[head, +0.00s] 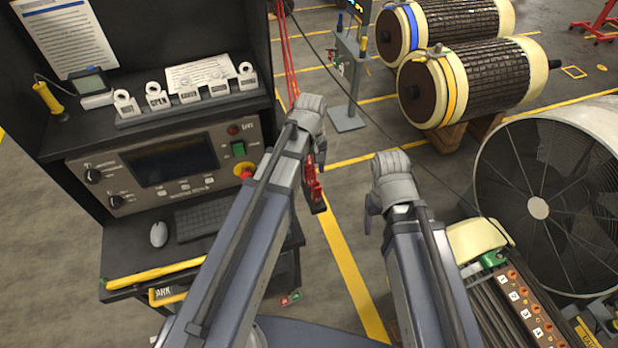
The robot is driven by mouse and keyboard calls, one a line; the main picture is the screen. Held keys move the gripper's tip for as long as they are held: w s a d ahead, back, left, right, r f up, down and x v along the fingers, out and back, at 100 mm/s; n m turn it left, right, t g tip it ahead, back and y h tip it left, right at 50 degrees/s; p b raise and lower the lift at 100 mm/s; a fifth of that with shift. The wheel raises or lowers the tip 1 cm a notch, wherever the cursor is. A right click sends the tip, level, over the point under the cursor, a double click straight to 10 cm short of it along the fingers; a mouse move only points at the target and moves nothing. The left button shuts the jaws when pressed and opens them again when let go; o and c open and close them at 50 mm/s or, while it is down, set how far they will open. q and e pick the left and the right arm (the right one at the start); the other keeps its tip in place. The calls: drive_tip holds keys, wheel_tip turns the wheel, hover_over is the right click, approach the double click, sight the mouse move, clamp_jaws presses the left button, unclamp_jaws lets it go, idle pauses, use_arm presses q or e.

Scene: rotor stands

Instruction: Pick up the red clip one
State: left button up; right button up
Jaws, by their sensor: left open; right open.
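A red clip-like piece (313,184) shows just below my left gripper, beside the console's right edge; my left arm partly hides it. A small red and green piece (291,299) lies low by the console's foot. Small red and green pieces (338,62) also hang on the grey stand; I cannot tell which piece is clip one. My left gripper (320,152) is open, points down and away from me, and seems empty. My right gripper (369,212) is open and empty, over the floor right of the yellow line.
A console with a keyboard (205,217) and a mouse (158,234) stands at the left. Large rotors (490,80) on wooden supports are at the back right. A big fan (538,208) and a numbered terminal box (530,312) stand at the right.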

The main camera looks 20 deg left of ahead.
sight(309, 176)
use_arm(q)
drive_tip(key=f+b, duration=0.2)
drive_tip(key=f, duration=0.1)
drive_tip(key=f+b, duration=0.1)
drive_tip(key=b, duration=0.1)
drive_tip(key=shift+w+a+f, duration=0.3)
drive_tip(key=shift+r, duration=0.1)
drive_tip(key=shift+c, duration=0.3)
clamp_jaws()
